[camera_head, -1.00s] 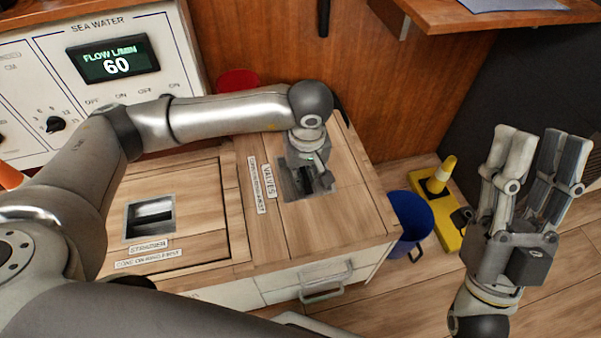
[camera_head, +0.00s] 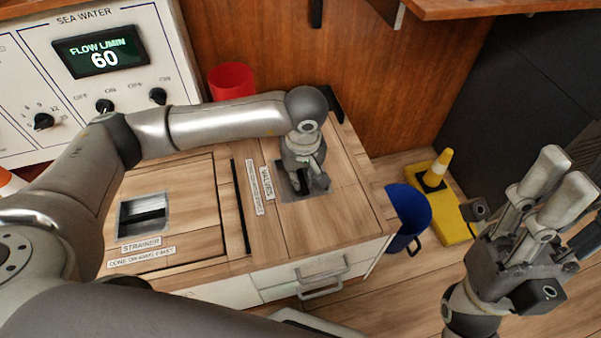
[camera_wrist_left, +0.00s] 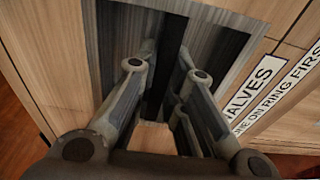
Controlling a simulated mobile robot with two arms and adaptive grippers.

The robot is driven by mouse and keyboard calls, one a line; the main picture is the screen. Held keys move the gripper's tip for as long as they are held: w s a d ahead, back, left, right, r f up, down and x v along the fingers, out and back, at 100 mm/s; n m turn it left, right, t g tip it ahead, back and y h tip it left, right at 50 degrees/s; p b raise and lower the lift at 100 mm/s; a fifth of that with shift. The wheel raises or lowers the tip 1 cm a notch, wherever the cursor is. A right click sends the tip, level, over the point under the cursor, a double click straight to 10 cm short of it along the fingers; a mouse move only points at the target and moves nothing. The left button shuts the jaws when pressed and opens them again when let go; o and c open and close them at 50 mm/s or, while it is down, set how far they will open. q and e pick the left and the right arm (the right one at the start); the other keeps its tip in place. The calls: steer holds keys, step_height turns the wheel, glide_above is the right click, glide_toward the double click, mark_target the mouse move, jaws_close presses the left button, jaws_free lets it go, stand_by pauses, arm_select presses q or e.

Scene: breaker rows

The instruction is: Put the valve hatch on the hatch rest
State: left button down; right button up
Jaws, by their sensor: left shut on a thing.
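The valve hatch (camera_head: 338,204) is a wooden panel in the cabinet top, with a square metal handle recess, beside the VALVES label (camera_head: 268,184). My left gripper (camera_head: 308,190) reaches down into that recess. In the left wrist view its fingers (camera_wrist_left: 160,85) are inside the metal-lined recess (camera_wrist_left: 228,50), shut on the dark handle bar (camera_wrist_left: 168,62). The hatch looks flat in the top; I cannot tell whether it is lifted. My right gripper (camera_head: 568,190) is open and empty, raised at the right. I cannot make out the hatch rest.
The strainer hatch (camera_head: 190,185) with its own recess lies left, beside a narrow dark gap (camera_head: 240,205). A red cup (camera_head: 231,80) stands at the back by the control panel (camera_head: 130,90). A blue bucket (camera_head: 408,212) and yellow object (camera_head: 452,205) stand on the floor to the right.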

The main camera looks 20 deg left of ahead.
arm_select(q)
steer(key=shift+w, duration=0.1)
steer(key=c, duration=1.5)
jaws_free()
steer(key=shift+f, duration=0.1)
